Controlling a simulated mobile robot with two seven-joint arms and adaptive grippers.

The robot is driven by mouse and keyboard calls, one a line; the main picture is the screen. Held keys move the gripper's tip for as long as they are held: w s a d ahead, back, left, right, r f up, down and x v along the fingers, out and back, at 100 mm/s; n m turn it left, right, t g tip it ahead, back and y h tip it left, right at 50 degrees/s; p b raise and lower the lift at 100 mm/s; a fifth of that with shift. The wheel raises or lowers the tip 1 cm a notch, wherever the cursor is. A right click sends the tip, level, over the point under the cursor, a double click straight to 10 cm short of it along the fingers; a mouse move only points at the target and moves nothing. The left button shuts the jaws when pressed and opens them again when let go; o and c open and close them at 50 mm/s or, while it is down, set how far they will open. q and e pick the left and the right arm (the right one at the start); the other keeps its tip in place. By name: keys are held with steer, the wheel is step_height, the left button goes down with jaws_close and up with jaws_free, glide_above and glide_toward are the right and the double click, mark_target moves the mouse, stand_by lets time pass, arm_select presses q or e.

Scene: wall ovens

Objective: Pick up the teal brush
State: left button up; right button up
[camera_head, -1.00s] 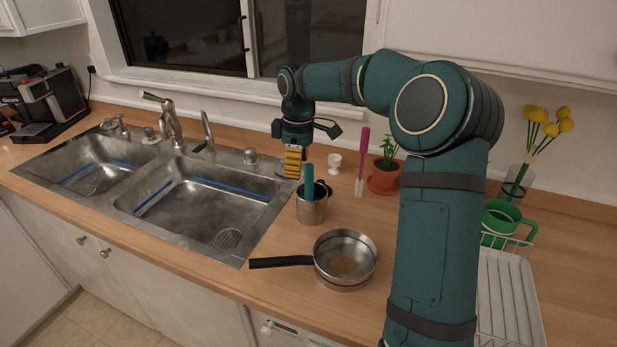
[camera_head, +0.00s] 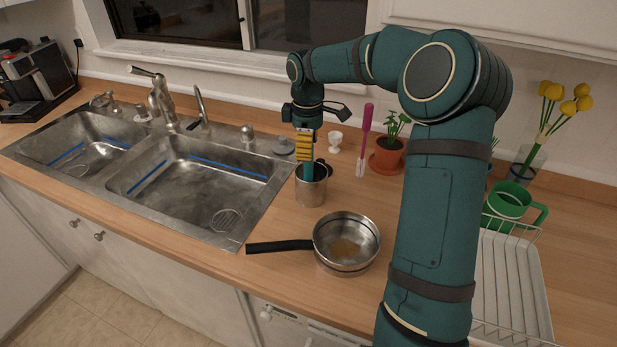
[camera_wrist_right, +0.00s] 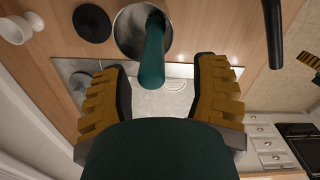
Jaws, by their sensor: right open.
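The teal brush (camera_head: 308,172) stands upright in a metal cup (camera_head: 311,190) on the counter right of the sink. Only its handle shows; its lower end is hidden in the cup. My right gripper (camera_head: 306,152) is above the cup, pointing down, with its yellow fingers around the handle's top. In the right wrist view the brush handle (camera_wrist_right: 152,58) rises from the cup (camera_wrist_right: 130,32) towards the gap between the open fingers (camera_wrist_right: 160,68). A yellow and black part at the wrist view's right edge looks like my left gripper (camera_wrist_right: 308,60).
A saucepan (camera_head: 346,266) stands in front of the cup, its black handle pointing left. A white egg cup (camera_head: 335,142), a pink brush (camera_head: 365,138) and a potted plant (camera_head: 387,156) stand behind. A dish rack (camera_head: 523,280) and green mug (camera_head: 510,201) are at right.

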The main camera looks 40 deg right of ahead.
mark_target(308, 173)
steer(key=f, duration=0.3)
steer(key=f+b, duration=0.1)
steer(key=f, duration=0.1)
steer(key=shift+w+d+f, duration=0.15)
steer(key=shift+w+d, duration=0.05)
steer(key=shift+d, duration=0.15)
jaws_close()
